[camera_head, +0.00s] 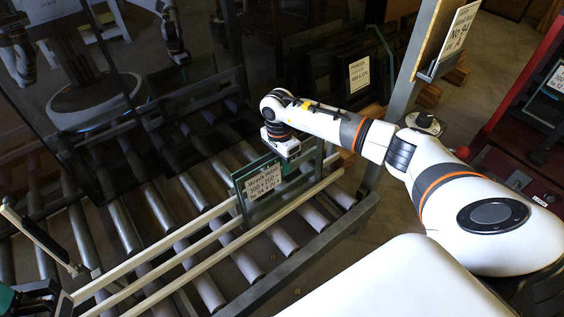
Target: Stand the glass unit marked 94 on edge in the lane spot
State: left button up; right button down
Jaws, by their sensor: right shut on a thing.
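The glass unit marked 94 (248,203) is a small greenish pane with a pale printed label. It is upright on edge, and its lower part is between two pale wooden rails (208,259) that form a lane over the rollers. I cannot tell whether its lower edge touches the rollers. My right gripper (288,165) is shut on the glass unit at its upper right side; its fingers are partly hidden.
A roller conveyor (207,293) fills the lower left. A large dark glass pane (130,75) reflects my body behind it. A grey post (412,90) with a labelled board stands behind my right arm. A red rack (515,120) stands at the far right.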

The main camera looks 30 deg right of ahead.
jog(key=shift+w+r, duration=0.1)
jog(key=c, duration=1.2)
grip_release()
jog(key=shift+o, duration=0.6)
jog(key=shift+w+r+p, duration=0.15)
jog(key=shift+r+p, duration=1.95)
jog(key=shift+r, duration=0.8)
